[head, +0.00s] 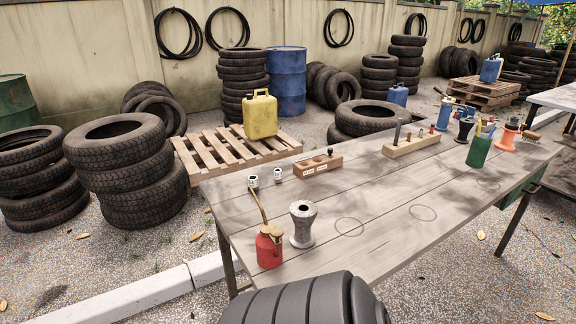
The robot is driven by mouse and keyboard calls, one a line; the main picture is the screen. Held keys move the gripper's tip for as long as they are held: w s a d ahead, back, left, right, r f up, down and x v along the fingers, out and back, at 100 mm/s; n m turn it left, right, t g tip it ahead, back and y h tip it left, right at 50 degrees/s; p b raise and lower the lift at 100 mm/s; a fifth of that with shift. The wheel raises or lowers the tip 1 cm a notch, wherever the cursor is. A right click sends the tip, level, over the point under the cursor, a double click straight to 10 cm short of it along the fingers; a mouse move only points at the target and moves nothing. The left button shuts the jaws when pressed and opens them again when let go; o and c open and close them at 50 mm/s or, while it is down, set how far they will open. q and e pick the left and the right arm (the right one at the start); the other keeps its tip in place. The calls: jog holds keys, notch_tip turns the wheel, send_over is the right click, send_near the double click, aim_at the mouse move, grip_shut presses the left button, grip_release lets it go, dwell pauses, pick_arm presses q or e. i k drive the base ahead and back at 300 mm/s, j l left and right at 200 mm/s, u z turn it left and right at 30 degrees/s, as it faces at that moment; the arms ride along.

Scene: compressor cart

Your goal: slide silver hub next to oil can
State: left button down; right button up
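The silver hub (303,226), a grey spool-shaped part with a flared top and base, stands upright on the wooden table (385,245) near its left end. The oil can (269,248), red with a long thin brass spout leaning up and left, stands just left of the hub and a little nearer to me. A small gap seems to separate their bases. Neither of my grippers is in view, so nothing is seen touching the hub or the can.
Two small silver sockets (253,182) and a wooden block (318,165) sit behind. A tool rack (411,145), green cup (479,152), black hub (465,130) and orange hub (507,136) stand farther right. The table's middle, with drawn circles, is clear. A black ribbed tyre-like shape (305,302) fills the bottom foreground.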

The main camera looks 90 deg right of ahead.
aim_at(304, 214)
jog(key=i+l+z, duration=0.1)
jog(key=i+z, duration=0.75)
jog(key=i+j+z, duration=0.25)
jog(key=i+z, duration=0.3)
jog(key=z, duration=0.35)
jog(key=i+z, duration=0.15)
jog(key=z, duration=0.35)
jog(key=i+j+z, duration=0.1)
jog(key=z, duration=0.35)
jog(key=j+z, duration=0.15)
jog(key=z, duration=0.3)
jog(key=i+j+z, duration=0.1)
jog(key=z, duration=0.4)
jog(key=i+j+z, duration=0.1)
jog(key=z, duration=0.3)
jog(key=j+z, duration=0.35)
jog(key=i+j+z, duration=0.1)
jog(key=z, duration=0.3)
jog(key=j+z, duration=0.2)
jog(key=z, duration=0.2)
